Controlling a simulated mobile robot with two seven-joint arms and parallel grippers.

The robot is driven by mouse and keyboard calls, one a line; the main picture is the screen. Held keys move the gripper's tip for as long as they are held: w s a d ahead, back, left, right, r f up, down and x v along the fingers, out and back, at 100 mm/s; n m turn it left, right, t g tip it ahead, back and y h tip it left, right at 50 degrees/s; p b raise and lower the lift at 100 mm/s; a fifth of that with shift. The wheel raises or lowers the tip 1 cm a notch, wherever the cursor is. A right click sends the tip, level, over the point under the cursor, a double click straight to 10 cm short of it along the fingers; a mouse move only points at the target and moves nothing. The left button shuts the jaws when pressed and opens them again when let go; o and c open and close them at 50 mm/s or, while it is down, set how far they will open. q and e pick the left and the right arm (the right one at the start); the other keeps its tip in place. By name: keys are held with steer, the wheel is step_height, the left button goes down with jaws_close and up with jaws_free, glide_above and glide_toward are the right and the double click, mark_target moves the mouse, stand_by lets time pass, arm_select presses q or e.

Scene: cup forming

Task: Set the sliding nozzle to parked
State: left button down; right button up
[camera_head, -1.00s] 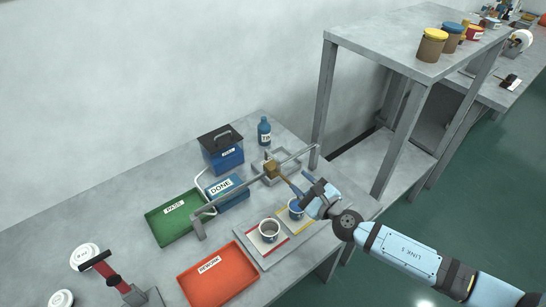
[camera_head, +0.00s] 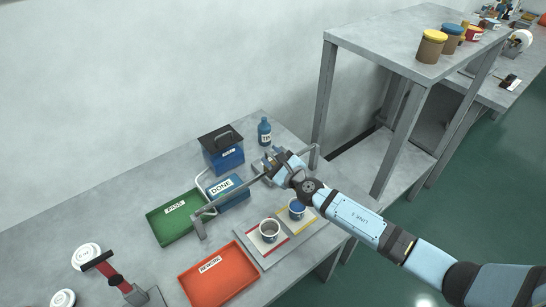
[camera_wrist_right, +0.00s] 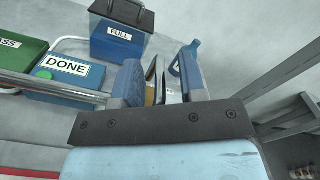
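The sliding nozzle, a small brass-coloured block on a grey rail (camera_head: 228,198), is mostly hidden behind my right gripper (camera_head: 277,160) in the head view. In the right wrist view a brown sliver of the nozzle (camera_wrist_right: 150,96) shows between the two blue fingers. My right gripper (camera_wrist_right: 160,80) looks open there, its fingers apart on either side of the nozzle. I cannot tell whether they touch it. My left gripper is not in view.
Two cups (camera_head: 269,231) (camera_head: 297,208) stand on a grey tray below the rail. A blue DONE bin (camera_head: 232,199), green PASS tray (camera_head: 160,230), orange REWORK tray (camera_head: 222,282), blue FULL container (camera_head: 228,161) and blue bottle (camera_head: 264,131) surround it.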

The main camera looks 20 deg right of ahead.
jaws_close()
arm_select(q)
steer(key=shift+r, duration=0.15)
arm_select(e)
steer(key=shift+a, duration=0.1)
